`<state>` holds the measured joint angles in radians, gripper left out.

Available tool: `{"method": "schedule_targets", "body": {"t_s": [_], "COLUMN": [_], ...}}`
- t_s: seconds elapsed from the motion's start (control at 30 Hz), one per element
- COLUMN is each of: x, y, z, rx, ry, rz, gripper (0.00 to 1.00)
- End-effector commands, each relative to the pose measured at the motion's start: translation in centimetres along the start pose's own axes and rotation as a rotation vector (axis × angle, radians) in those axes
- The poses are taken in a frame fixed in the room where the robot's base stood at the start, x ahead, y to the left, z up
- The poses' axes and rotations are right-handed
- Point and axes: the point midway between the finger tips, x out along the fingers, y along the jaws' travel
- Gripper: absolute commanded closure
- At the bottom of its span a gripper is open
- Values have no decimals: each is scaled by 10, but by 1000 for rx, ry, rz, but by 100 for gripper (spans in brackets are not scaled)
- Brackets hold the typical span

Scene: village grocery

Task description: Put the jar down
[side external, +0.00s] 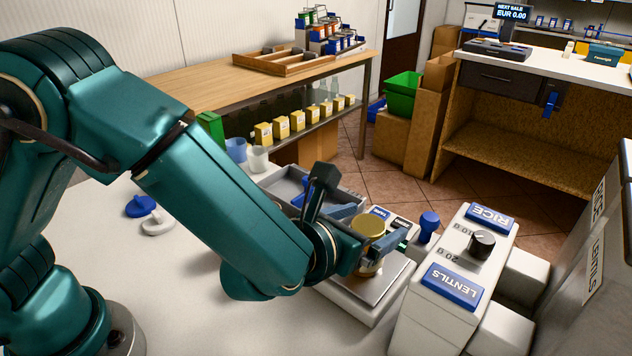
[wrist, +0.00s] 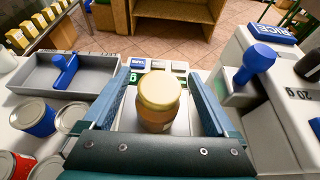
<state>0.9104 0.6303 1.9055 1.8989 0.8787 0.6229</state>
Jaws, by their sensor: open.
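The jar (wrist: 158,102) has a yellow-gold lid and amber-brown contents. It stands upright on the plate of the scale (side external: 386,286). In the side view, the jar's gold lid (side external: 368,227) shows and my gripper partly hides its body. My gripper (wrist: 158,88) is open, with one blue finger on each side of the jar and a visible gap on both sides in the wrist view. In the side view my gripper (side external: 355,232) reaches the jar from the left.
A grey tray (wrist: 72,78) with a blue-handled tool lies left of the scale. Several cans stand at lower left in the wrist view. A blue-knobbed stamp (side external: 428,225) and the RICE and LENTILS dispenser (side external: 445,315) stand close on the right.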

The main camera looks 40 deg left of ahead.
Motion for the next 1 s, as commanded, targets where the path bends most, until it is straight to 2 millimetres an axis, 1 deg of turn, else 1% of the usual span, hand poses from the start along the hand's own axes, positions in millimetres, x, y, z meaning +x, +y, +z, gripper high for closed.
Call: {"method": "schedule_targets", "body": {"t_s": [0.03, 0.1, 0.2, 0.33, 0.37, 0.47, 0.57, 0.6, 0.67, 0.7, 0.73, 0.77, 0.8, 0.87, 0.9, 0.93, 1.0], "x": [-11, -22, -35, -44, -46, -49, -59, -66, -82, -94, -104, -113, -126, -145, -157, -165, -182], "y": [-2, -1, -1, 3, 6, 34, 82, 103, 135, 152, 163, 172, 181, 190, 192, 192, 187], "z": [1, 1, 0, 1, 2, 8, 13, 13, 9, 4, 1, -4, -10, -18, -24, -27, -32], "rx": [0, 0, 0, -14, -31, -161, -410, -542, -764, -918, -1034, -1149, -1304, -1538, -1697, -1814, -2086], "ry": [-2, -1, -1, 1, 3, 23, 51, 63, 75, 80, 81, 81, 79, 71, 62, 55, 36], "rz": [-5, -5, -4, 8, 20, 107, 260, 337, 460, 539, 596, 650, 718, 812, 868, 906, 977], "gripper": [8, 8, 8, 8, 8, 8, 8, 8, 8, 8, 8, 8, 8, 8, 8, 8, 8]}}
